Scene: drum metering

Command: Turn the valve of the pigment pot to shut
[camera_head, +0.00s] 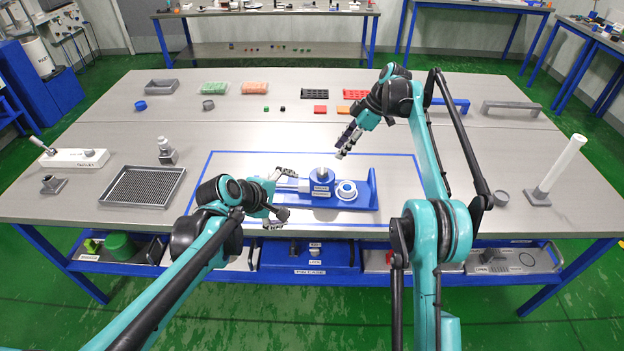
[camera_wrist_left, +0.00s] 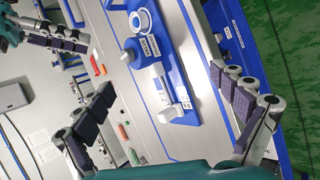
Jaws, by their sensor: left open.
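The blue pigment pot (camera_head: 321,186) stands on a blue base (camera_head: 367,199), with a grey knob-like top and a white label. It also shows in the left wrist view (camera_wrist_left: 146,47). A white lever-like part, apparently the valve (camera_wrist_left: 182,95), sticks out at the base's end; in the head view it is partly hidden by my left gripper. A white round dish (camera_head: 347,190) sits beside the pot. My left gripper (camera_head: 270,198) is open, its fingers spread on either side of that end, touching nothing that I can see. My right gripper (camera_head: 345,142) hovers behind the pot; its opening is unclear.
A blue outline (camera_head: 400,153) frames the work area on the grey table. A ribbed grey tray (camera_head: 143,187) and small bottle (camera_head: 166,150) stand left. A white upright tube (camera_head: 558,166) stands right. Coloured blocks and trays line the back. A shelf (camera_head: 310,256) runs below the front edge.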

